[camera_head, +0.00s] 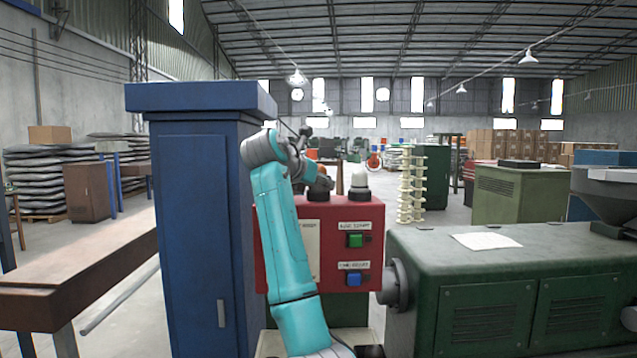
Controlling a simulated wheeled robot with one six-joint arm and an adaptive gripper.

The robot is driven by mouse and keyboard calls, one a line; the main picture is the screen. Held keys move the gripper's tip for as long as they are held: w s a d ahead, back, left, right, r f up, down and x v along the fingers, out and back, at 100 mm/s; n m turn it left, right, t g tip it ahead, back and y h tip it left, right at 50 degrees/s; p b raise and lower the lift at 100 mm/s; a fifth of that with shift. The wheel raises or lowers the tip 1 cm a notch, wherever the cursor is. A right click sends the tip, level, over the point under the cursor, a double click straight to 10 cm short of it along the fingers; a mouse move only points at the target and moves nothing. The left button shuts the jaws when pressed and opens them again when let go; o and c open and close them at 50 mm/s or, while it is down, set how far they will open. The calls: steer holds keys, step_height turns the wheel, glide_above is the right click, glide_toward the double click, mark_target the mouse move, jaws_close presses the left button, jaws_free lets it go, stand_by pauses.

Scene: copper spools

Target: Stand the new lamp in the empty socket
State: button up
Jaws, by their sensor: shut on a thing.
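A red control box (335,215) stands ahead, with a green button (355,240) and a blue button (353,279) on its front. A white lamp (359,178) stands upright in a dark socket (359,195) on the right of its top. My gripper (320,181), small and dark, is above the box top, left of the white lamp. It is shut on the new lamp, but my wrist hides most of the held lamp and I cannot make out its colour. A dark round base shows just under the gripper; I cannot tell whether the held lamp touches it.
A tall blue cabinet (195,220) stands close on the left of my arm. A green machine (500,290) with a paper sheet (487,241) on top is on the right. A brown bench (80,270) is at the far left. The air above the box is open.

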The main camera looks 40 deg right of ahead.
steer(key=shift+f, duration=0.1)
steer(key=o, duration=1.2)
steer(key=shift+o, duration=0.2)
steer(key=v, duration=1.2)
steer(key=shift+f, duration=0.1)
